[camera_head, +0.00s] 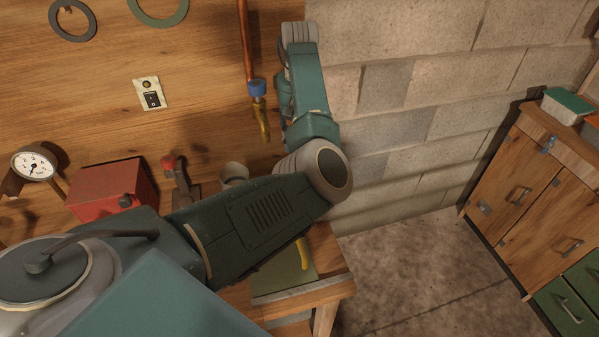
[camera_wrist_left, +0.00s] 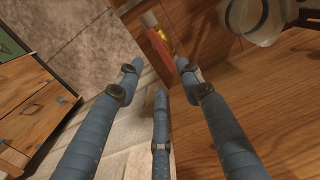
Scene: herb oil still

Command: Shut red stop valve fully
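I cannot make out the red stop valve for certain. In the left wrist view a small red part (camera_wrist_left: 158,44) with a yellow bit beside it shows beyond my fingertips; I cannot tell whether it is the valve. In the head view a red knob (camera_head: 168,162) tops a dark lever on the bench. My left gripper (camera_wrist_left: 157,76) shows in its wrist view with its fingers spread, open and empty, apart from the red part. In the head view my arm rises along the wall and its gripper is hidden. My right gripper is not in view.
A copper pipe with a blue collar (camera_head: 257,88) and brass end hangs left of my arm. A red box (camera_head: 112,188), a dial gauge (camera_head: 34,164) and a switch plate (camera_head: 149,94) are at left. A wooden cabinet (camera_head: 516,190) stands right; the floor between is clear.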

